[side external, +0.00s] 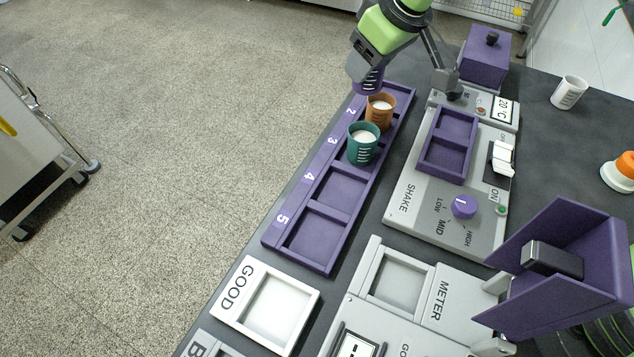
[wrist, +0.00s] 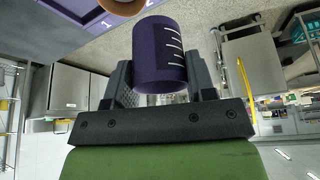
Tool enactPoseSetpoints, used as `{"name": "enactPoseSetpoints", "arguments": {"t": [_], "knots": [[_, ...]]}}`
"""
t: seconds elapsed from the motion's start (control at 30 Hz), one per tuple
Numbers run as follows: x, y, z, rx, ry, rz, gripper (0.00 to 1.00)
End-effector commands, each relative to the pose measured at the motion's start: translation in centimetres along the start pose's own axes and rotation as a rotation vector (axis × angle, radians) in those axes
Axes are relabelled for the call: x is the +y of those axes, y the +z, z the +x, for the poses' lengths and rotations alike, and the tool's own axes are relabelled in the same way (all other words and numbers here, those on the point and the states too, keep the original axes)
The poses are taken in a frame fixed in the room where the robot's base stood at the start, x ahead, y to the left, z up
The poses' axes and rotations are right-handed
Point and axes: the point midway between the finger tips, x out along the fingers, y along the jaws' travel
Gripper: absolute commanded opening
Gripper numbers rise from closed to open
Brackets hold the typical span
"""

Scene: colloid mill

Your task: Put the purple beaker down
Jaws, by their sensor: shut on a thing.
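The purple beaker (wrist: 158,58) with white graduation marks is between the fingers of my gripper (wrist: 160,80) in the wrist view. In the side external view the beaker (side external: 369,80) shows partly below my gripper (side external: 366,72), at the far end of the purple numbered rack (side external: 317,212). My gripper is shut on it. Whether the beaker touches the rack cannot be told. An orange-brown beaker (side external: 379,113) and a green beaker (side external: 363,144), both with white contents, stand in the rack near labels 2 and 3. Slots 4 and 5 are empty.
Right of the rack is a shaker (side external: 412,206) with an empty purple two-slot holder (side external: 447,146). An empty GOOD tray (side external: 266,304) and a METER unit (side external: 441,300) are nearer. A purple box (side external: 485,58) stands behind, and a white mug (side external: 569,92) is at the right.

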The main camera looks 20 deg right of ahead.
Motion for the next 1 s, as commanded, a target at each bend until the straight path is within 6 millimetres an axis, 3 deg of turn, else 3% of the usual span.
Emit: {"name": "enactPoseSetpoints", "arguments": {"t": [0.27,0.63,0.8,1.0], "knots": [[-7.7,1.9,-0.8,-0.002,-0.204,-0.449,0.26],[-19.0,6.7,-3.7,-0.004,-0.536,-1.188,0.26],[-21.2,8.2,-4.3,-0.006,-0.612,-1.357,0.26],[-21.4,9.9,-1.2,-0.009,-0.624,-1.382,0.26]]}}
